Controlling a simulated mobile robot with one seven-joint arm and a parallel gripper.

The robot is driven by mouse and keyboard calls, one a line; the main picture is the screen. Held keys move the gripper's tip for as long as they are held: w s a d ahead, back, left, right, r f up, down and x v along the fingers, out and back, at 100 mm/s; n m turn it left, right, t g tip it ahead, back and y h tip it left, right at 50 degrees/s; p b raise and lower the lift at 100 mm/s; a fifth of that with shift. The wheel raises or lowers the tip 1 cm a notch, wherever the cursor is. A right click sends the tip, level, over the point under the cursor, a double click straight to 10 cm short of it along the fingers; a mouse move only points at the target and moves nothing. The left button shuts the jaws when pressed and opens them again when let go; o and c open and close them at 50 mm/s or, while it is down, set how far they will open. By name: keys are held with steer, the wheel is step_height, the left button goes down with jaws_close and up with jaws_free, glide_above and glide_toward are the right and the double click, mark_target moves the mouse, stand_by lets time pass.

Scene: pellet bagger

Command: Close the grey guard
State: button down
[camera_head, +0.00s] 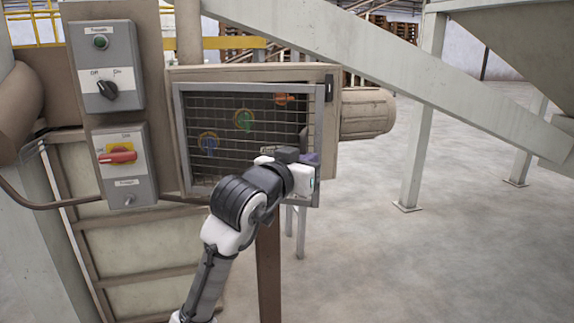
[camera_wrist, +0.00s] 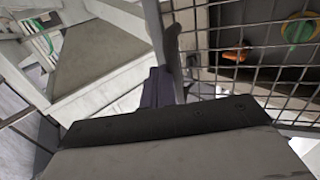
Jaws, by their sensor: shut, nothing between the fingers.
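The grey guard (camera_head: 178,130) is a framed wire-mesh panel across the front of a beige box in the head view. Coloured parts, orange, green and blue, show behind its mesh. The guard's right edge looks slightly apart from the box; I cannot tell how wide the gap is. My gripper (camera_head: 305,160) is shut and empty at the guard's lower right edge. In the wrist view, the guard's frame bar (camera_wrist: 153,25) runs down close to my gripper's fingers (camera_wrist: 158,88), with mesh to its right. I cannot tell whether they touch.
Two grey control boxes, one with a black knob (camera_head: 107,89) and one with a red switch (camera_head: 118,157), stand left of the guard. A beige motor (camera_head: 366,113) sticks out right of the box. Grey support legs (camera_head: 420,140) stand at right, with open floor (camera_head: 400,260) between.

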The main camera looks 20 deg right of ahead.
mark_target(316, 147)
steer(key=shift+n+t+y, duration=0.7)
steer(key=shift+t, duration=0.1)
steer(key=x, duration=0.2)
steer(key=p+x, duration=0.1)
steer(key=x, duration=0.2)
steer(key=p+x, duration=0.1)
steer(key=x, duration=0.1)
steer(key=shift+w+r, duration=0.25)
steer(key=shift+w, duration=0.2)
steer(key=w+d+n+t+y+p, duration=0.2)
steer(key=w+d+n+t+y, duration=0.1)
steer(key=w, duration=0.5)
steer(key=shift+w+f+y, duration=0.2)
steer(key=shift+w+y, duration=0.05)
steer(key=shift+y, duration=0.25)
steer(key=shift+d+p, duration=0.1)
steer(key=shift+p, duration=0.2)
